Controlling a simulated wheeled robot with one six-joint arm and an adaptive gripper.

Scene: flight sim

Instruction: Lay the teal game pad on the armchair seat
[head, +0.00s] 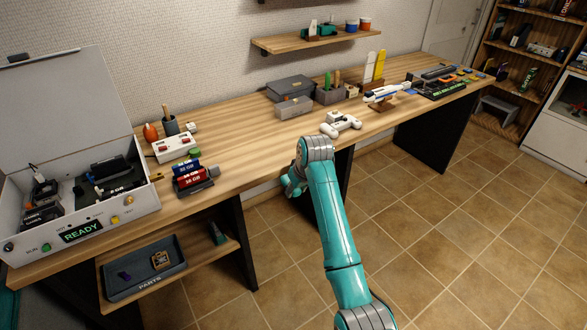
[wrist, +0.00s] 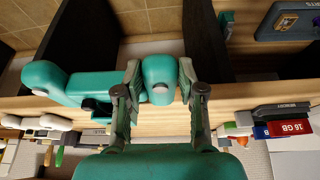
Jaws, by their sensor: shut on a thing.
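The teal game pad (wrist: 95,84) is in my gripper (wrist: 160,78) in the wrist view. The two fingers are shut on one rounded grip of it, and the rest of the pad sticks out to the left. The pad is held in front of the desk's edge, clear of the floor. In the head view my teal arm reaches up to the front of the desk, and its wrist largely hides the gripper and pad. The armchair is not in view.
A long wooden desk (head: 240,148) runs along the wall. A white game pad (head: 341,123), an open console case (head: 75,215) and red and blue modules (head: 190,176) stand on it. A parts tray (head: 145,270) lies on a low shelf. The tiled floor (head: 450,220) at right is free.

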